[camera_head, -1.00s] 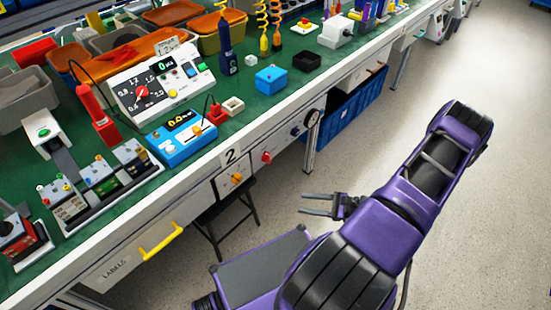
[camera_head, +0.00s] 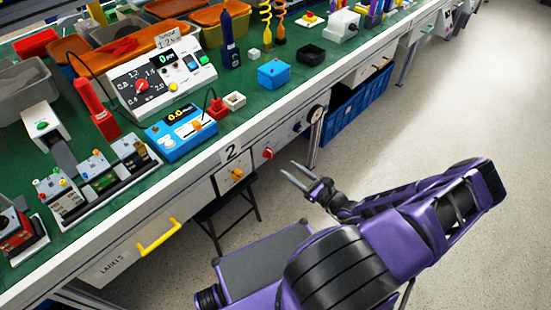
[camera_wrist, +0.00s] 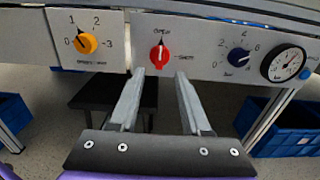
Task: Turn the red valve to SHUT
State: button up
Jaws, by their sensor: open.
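The red valve (camera_wrist: 160,53) is a round red knob with a white pointer on the bench's front panel, ahead of my gripper in the wrist view. Its pointer stands upright, toward a label at the top that looks like OPEN. A second label, too small to read surely, is at its right. The valve also shows in the head view (camera_head: 267,153), under the bench edge. My gripper (camera_wrist: 158,82) is open and empty, its two fingers pointing at the panel just below the valve, apart from it in the head view (camera_head: 293,170).
On the same panel, a yellow knob (camera_wrist: 86,43) is to the left; a dark blue knob (camera_wrist: 239,57) and a round gauge (camera_wrist: 284,62) are to the right. A dark stool (camera_head: 222,205) and blue bin (camera_head: 357,103) stand below the bench. Floor at the right is clear.

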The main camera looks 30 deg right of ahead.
aim_at(272, 156)
jog(key=x, duration=0.8)
jog(key=shift+c, duration=0.3)
grip_shut()
